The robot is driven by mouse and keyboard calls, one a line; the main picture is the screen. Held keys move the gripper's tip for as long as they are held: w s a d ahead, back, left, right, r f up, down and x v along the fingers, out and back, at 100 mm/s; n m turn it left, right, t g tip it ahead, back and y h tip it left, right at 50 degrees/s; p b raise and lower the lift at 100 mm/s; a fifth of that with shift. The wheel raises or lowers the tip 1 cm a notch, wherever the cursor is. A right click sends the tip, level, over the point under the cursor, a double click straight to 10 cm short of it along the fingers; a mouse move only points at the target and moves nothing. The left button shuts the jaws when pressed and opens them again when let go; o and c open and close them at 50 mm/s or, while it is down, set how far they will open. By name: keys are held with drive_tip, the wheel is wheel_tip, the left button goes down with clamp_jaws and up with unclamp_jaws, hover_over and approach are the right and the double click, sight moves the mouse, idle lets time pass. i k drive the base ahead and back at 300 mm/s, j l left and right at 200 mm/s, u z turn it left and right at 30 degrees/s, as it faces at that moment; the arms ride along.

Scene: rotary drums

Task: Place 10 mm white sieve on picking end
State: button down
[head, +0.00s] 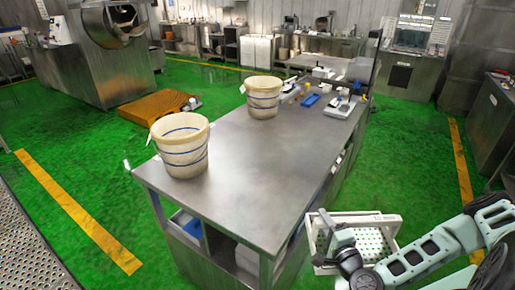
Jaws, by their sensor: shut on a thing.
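A white sieve (373,243), a shallow rectangular frame with a perforated base, is in the lower right of the head view. My gripper (338,238) is shut on the sieve's left part and holds it off the floor, to the right of the steel table's near end. The fingertips are small and partly hidden, and any size marking on the sieve is too small to read. The steel table (257,165) stands in the middle. I cannot tell which of its ends is the picking end.
Two cream buckets with blue bands stand on the table, one at the near left (181,158) and one farther back (262,105). Blue and white items and a scale (339,106) crowd its far end. Its middle and near right top are clear. An orange pallet (154,105) lies on the green floor.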

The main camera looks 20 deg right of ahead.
sight(315, 130)
drive_tip(key=l+u, duration=0.4)
drive_tip(key=l, duration=0.95)
drive_tip(key=i+l+u, duration=0.15)
drive_tip(key=l, duration=0.35)
drive_tip(key=i+l+u, duration=0.15)
drive_tip(key=l, duration=0.35)
drive_tip(key=l+u, duration=0.15)
drive_tip(key=l, duration=0.35)
drive_tip(key=l+u, duration=0.1)
drive_tip(key=l, duration=0.25)
drive_tip(key=k+l+u, duration=0.1)
drive_tip(key=l, duration=0.2)
drive_tip(key=k+l+u, duration=0.15)
drive_tip(key=l, duration=0.2)
